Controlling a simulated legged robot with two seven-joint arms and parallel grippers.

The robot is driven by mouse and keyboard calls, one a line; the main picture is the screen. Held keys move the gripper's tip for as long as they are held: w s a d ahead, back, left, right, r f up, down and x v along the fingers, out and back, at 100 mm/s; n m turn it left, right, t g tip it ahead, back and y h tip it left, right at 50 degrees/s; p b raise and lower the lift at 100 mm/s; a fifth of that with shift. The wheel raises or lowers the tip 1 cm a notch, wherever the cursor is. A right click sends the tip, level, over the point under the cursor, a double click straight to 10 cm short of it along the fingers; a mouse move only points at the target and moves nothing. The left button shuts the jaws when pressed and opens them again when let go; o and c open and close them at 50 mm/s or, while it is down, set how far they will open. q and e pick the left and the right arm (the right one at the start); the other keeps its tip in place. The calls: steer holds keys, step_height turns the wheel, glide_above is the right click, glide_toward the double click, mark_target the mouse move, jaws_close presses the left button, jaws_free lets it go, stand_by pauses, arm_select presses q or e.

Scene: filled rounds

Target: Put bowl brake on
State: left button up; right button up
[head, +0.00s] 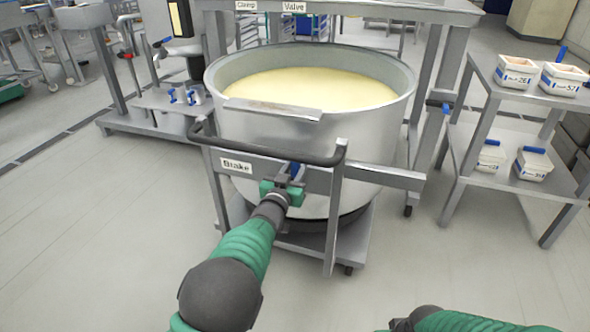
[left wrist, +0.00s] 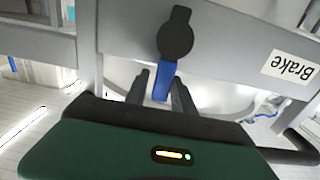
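The large steel bowl (head: 300,140) stands on a wheeled frame and holds a pale yellow mass. A bar with a "Brake" label (head: 236,166) crosses the frame's front. The blue brake lever (head: 295,170) hangs from a dark round pivot on this bar; it also shows in the left wrist view (left wrist: 163,82). My left gripper (head: 287,181) is at the lever. In the left wrist view its two dark fingers (left wrist: 159,93) stand apart on either side of the lever's blue handle, with a gap at the left finger. My right arm shows at the bottom right; its gripper is out of view.
A black push handle (head: 268,154) runs above the brake bar. A machine frame labelled "Clamp" and "Valve" (head: 294,7) stands behind the bowl. A steel shelf (head: 520,150) with several white tubs is at the right. The floor at the front left is clear.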

arm_select(q)
steer(key=shift+a, duration=0.2)
jaws_close()
steer(key=shift+f, duration=0.1)
stand_by(0.8)
